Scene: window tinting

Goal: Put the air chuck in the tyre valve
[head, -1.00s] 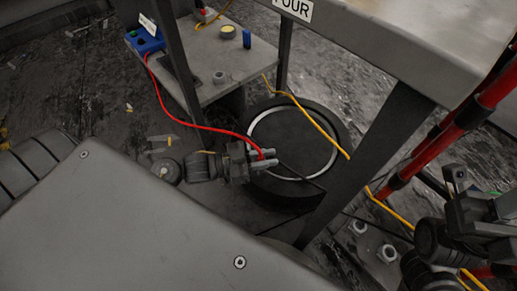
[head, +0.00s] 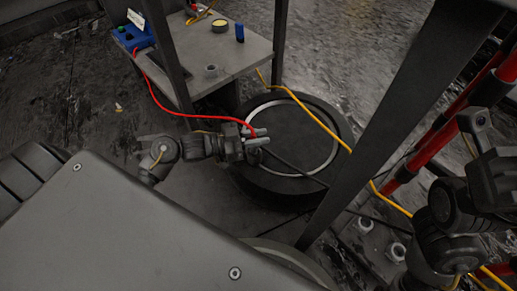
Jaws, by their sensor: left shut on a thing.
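The tyre (head: 285,185) lies flat on the floor near the middle of the head view, black with a pale ring on its upper face. My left gripper (head: 260,137) is over the tyre's left part, shut on the end of a red hose (head: 180,114). The air chuck at that end is mostly hidden by the fingers. I cannot make out the tyre valve, nor whether the chuck touches it. My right gripper (head: 488,140) is at the right edge, away from the tyre; its jaw opening is not clear.
A grey shelf (head: 235,65) behind the tyre carries a blue box (head: 132,38), a yellow-topped tin (head: 220,26) and a blue cylinder (head: 239,33). A yellow cable (head: 318,120) crosses the tyre. A dark table leg (head: 375,125) and red pole (head: 440,135) stand at right.

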